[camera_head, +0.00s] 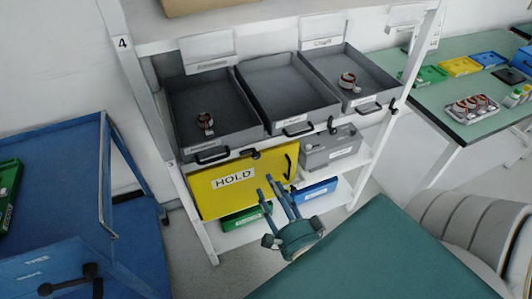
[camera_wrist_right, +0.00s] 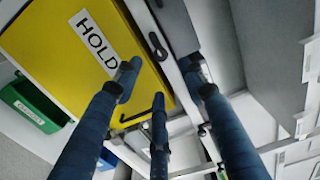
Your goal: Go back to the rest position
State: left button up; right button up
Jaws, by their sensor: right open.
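My right gripper (camera_head: 275,188) is in front of the lower part of a white shelf rack, near a yellow bin (camera_head: 215,197) labelled HOLD. Its three blue fingers point up toward the rack. In the right wrist view the fingers (camera_wrist_right: 160,75) are spread apart with nothing between them. The yellow bin (camera_wrist_right: 60,60) shows behind them there. I cannot tell whether a fingertip touches the bin or the rack. My left gripper does not show in either view.
Three grey trays stand on the shelf. The left (camera_head: 230,118) and right trays (camera_head: 375,72) each hold a stator; the middle tray (camera_head: 285,90) looks empty. Green (camera_head: 240,218) and blue bins (camera_head: 315,190) sit below. A blue cart (camera_head: 60,150) stands left, a green-topped table (camera_head: 450,62) right.

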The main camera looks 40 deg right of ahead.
jog(key=shift+s+a, duration=0.15)
jog(key=shift+s, duration=0.3)
jog(key=s+a+f+n+g+y, duration=0.2)
jog(key=s+a+f+n, duration=0.15)
jog(key=f, duration=0.65)
jog(key=s+a+f+n+g+y, duration=0.1)
jog(key=s+a+f+n+g, duration=0.3)
jog(key=f, duration=0.7)
jog(key=f+n+g+y, duration=0.15)
jog(key=f+n, duration=0.35)
jog(key=f, duration=0.5)
jog(key=s+d+f+n+g, duration=0.1)
jog(key=s+f+n+g, duration=0.3)
jog(key=s+f, duration=0.5)
jog(key=s+d+f+n+g, duration=0.1)
jog(key=s+f+n+g, duration=0.4)
jog(key=s+f, duration=0.4)
jog(key=s+n, duration=0.1)
jog(key=s, duration=0.5)
jog(key=shift+s+f, duration=0.25)
jog(key=shift+d+h, duration=0.1)
jog(key=shift+h, duration=0.15)
jog(key=shift+c, duration=0.2)
